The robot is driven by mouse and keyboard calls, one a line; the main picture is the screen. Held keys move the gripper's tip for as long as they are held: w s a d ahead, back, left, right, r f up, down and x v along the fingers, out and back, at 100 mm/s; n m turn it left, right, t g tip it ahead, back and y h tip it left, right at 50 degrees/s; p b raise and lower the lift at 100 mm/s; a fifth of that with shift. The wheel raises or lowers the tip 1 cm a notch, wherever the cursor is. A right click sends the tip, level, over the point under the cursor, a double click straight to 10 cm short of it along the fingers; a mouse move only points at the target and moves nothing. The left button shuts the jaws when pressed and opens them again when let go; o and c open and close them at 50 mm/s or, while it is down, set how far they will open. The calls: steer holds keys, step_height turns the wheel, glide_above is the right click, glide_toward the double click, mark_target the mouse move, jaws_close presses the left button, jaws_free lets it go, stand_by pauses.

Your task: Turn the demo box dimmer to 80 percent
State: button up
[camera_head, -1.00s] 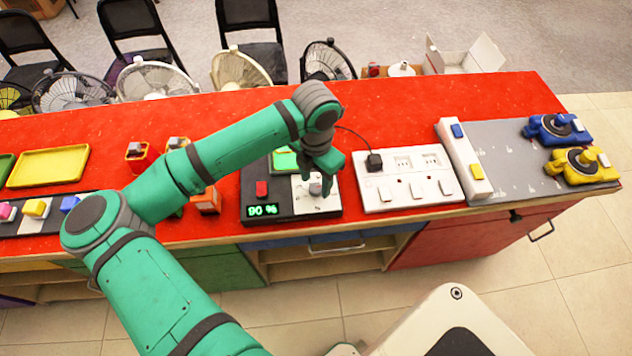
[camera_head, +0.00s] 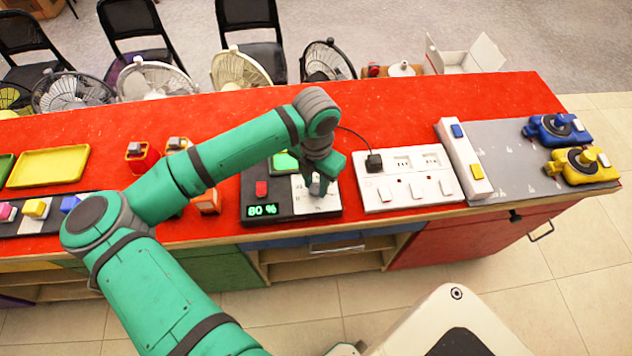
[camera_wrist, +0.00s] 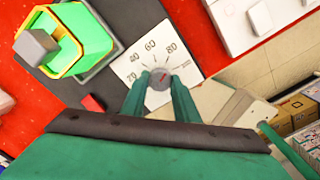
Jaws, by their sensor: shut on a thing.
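The demo box (camera_head: 262,211) is a black panel on the red counter, with a green lit readout (camera_head: 262,210) that reads 80 %. The grey round dimmer knob (camera_wrist: 158,78) sits on a white dial plate (camera_wrist: 150,50) marked 40, 60 and 80, with a red pointer mark on the knob. My gripper (camera_wrist: 160,92) has its two green fingers on either side of the knob and is shut on it. In the head view my gripper (camera_head: 319,185) comes down over the plate and partly hides the knob.
A red button (camera_head: 262,188) and a green-lit part (camera_head: 285,161) are on the same box. A white socket panel (camera_head: 408,180) stands close to the right, with a black plug and cable. An orange block (camera_head: 207,201) is at the left.

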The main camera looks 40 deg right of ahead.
mark_target(316, 187)
steer(key=shift+n, duration=0.7)
steer(key=o, duration=1.1)
steer(key=shift+c, duration=0.2)
step_height(316, 187, up, 11)
steer(key=shift+f, duration=0.1)
